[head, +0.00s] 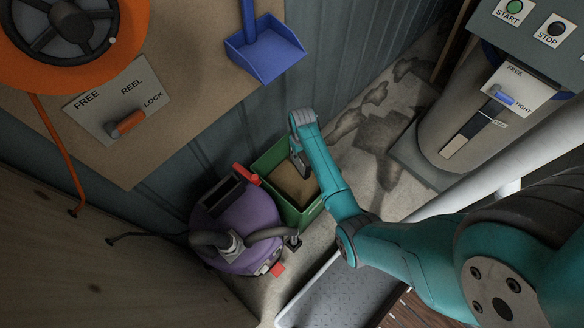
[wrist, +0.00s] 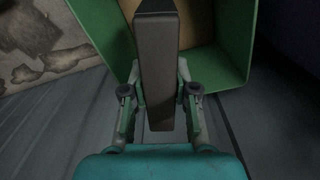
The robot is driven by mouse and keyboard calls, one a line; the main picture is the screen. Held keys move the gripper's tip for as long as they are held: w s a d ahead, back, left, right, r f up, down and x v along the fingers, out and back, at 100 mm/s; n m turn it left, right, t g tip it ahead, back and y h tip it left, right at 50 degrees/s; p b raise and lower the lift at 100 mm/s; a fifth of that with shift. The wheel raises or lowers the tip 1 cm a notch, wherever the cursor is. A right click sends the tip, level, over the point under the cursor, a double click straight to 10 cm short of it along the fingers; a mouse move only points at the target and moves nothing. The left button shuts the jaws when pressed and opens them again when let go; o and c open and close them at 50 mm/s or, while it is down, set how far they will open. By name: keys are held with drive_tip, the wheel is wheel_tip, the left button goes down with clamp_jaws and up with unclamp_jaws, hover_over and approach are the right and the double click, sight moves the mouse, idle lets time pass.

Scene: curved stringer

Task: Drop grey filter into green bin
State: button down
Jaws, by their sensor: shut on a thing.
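The grey filter (wrist: 158,60) is a dark grey block, gripped between the two fingers of my gripper (wrist: 160,95) in the wrist view. Its far end overlaps the opening of the green bin (wrist: 228,68). In the head view my gripper (head: 298,158) is above the back part of the green bin (head: 271,158), and the arm crosses its right side. Only a small dark part of the filter shows there beside the gripper. A brown surface shows inside the bin.
A purple vacuum cleaner (head: 240,222) with a hose and red parts stands against the bin's left side. A blue dustpan (head: 265,50) hangs on the wall behind. A grey cylindrical machine (head: 465,120) stands at the right. Stained floor (head: 375,125) lies open between it and the bin.

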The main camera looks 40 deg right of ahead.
drive_tip(key=shift+f, duration=2.6)
drive_tip(key=c, duration=0.8)
unclamp_jaws()
drive_tip(key=shift+r, duration=0.1)
wheel_tip(320, 180, up, 12)
drive_tip(key=shift+f, duration=0.1)
